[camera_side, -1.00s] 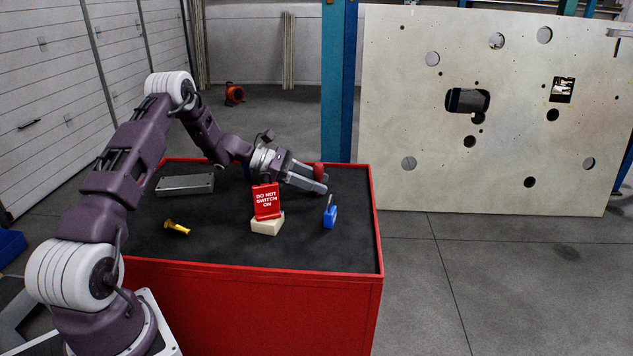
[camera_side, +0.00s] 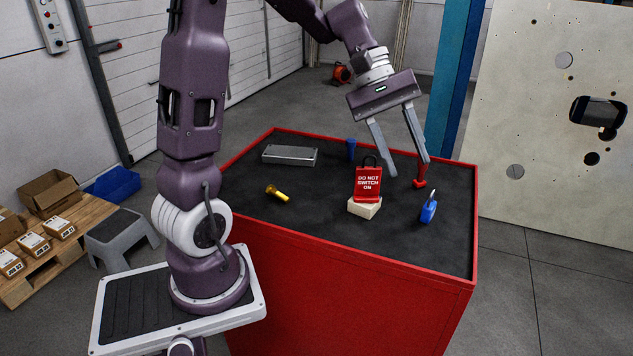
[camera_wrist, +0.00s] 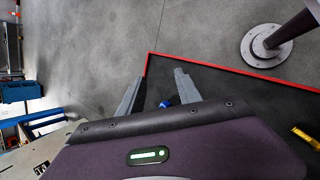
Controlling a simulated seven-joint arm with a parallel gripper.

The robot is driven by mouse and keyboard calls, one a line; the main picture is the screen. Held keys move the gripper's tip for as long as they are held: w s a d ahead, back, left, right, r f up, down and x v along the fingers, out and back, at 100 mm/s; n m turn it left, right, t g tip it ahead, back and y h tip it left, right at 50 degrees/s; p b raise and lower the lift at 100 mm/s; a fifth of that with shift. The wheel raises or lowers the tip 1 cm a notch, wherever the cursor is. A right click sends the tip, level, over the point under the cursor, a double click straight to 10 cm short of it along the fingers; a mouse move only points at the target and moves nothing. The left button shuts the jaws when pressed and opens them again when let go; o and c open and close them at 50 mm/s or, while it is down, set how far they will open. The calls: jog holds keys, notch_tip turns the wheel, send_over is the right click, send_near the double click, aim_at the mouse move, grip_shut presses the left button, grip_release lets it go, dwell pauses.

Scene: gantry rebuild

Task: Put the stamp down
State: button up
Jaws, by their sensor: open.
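A small red piece (camera_side: 419,184), which I take to be the stamp, is at the right side of the black table top (camera_side: 330,220) in the side view. It is partly covered by the right finger of my gripper (camera_side: 407,177). My gripper points down with its fingers wide apart, and nothing shows held between them. The red piece appears to rest on the mat; whether the finger touches it I cannot tell. In the wrist view my gripper (camera_wrist: 160,76) is also open, with a blue thing (camera_wrist: 165,103) seen between the fingers; the red piece does not show there.
A red "DO NOT SWITCH ON" sign (camera_side: 368,184) on a pale block (camera_side: 364,208) stands close to the left finger. A blue padlock (camera_side: 428,212), blue cylinder (camera_side: 351,149), yellow piece (camera_side: 278,194) and grey metal box (camera_side: 289,155) lie around. The front mat is clear.

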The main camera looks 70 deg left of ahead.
jog(key=s+d+m+t+y, duration=0.1)
jog(key=s+d+m+y, duration=0.1)
jog(key=s+m, duration=0.4)
jog(key=s+d+m+t+y, duration=0.2)
jog(key=s+m+y, duration=0.2)
jog(key=s, duration=0.9)
jog(key=r+m, duration=0.1)
jog(key=m, duration=0.2)
jog(key=shift+s+d, duration=0.35)
jog(key=shift+d, duration=0.05)
